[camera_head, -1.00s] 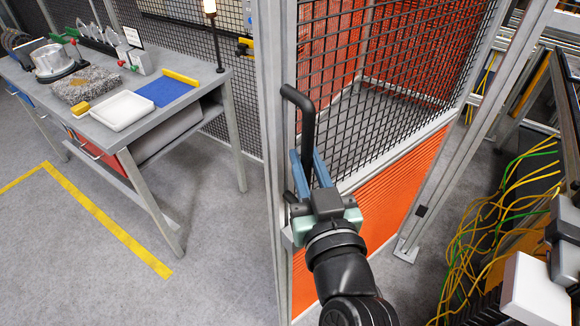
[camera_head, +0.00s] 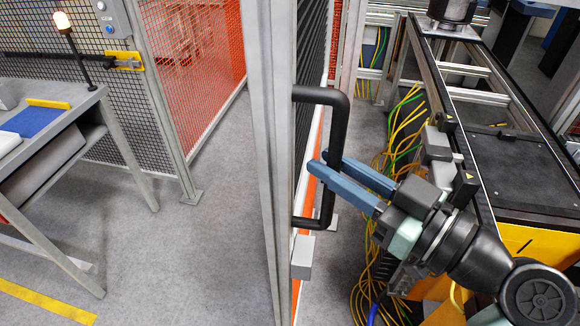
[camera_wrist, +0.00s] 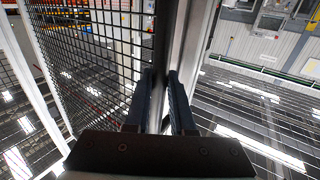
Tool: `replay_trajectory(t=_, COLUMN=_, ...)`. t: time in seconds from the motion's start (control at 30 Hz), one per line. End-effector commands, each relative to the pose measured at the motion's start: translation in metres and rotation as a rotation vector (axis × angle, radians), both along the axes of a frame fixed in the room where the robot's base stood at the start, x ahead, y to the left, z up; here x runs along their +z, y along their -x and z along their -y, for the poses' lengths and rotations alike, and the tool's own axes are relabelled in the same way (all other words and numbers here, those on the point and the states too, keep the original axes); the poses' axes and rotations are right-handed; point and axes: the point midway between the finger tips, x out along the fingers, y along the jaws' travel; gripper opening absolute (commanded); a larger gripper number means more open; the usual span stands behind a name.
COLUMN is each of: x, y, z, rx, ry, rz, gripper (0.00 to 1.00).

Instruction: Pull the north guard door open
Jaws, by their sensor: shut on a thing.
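The guard door (camera_head: 285,130) is a grey-framed panel with dark mesh, seen nearly edge-on in the head view. A gap with bare floor lies between it and the fence post at left. Its black D-shaped handle (camera_head: 327,200) sticks out to the right. My gripper (camera_head: 321,165) reaches in from the right, its blue fingers shut on the handle's upright bar. In the wrist view, the fingers (camera_wrist: 160,80) flank the dark handle bar (camera_wrist: 161,40) beside the door's frame and mesh. The exact finger contact is partly hidden.
A grey workbench (camera_head: 75,125) with a small lamp stands at left. A fence post (camera_head: 150,90) carries a yellow latch fitting (camera_head: 125,61). At right, a conveyor frame (camera_head: 480,90) and loose yellow and green cables (camera_head: 385,170) lie close to my arm. The floor left of the door is clear.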

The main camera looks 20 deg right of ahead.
Motion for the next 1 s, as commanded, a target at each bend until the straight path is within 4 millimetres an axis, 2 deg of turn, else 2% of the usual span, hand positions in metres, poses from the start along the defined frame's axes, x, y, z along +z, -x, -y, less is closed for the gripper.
replay_trajectory(t=0.03, x=0.002, y=0.001, z=0.009, rx=-0.012, ry=-0.001, rz=0.008, gripper=0.00)
replay_trajectory(t=0.2, x=0.003, y=0.005, z=0.018, rx=-0.009, ry=-0.002, rz=0.008, gripper=0.00)
replay_trajectory(t=0.63, x=0.003, y=0.006, z=0.020, rx=-0.007, ry=-0.002, rz=0.006, gripper=0.00)
replay_trajectory(t=0.67, x=0.003, y=0.005, z=0.020, rx=-0.007, ry=-0.001, rz=0.006, gripper=0.28)
replay_trajectory(t=0.8, x=0.002, y=0.006, z=0.019, rx=-0.005, ry=-0.001, rz=0.004, gripper=0.52)
replay_trajectory(t=1.0, x=0.001, y=0.006, z=0.019, rx=-0.002, ry=-0.001, rz=0.002, gripper=0.52)
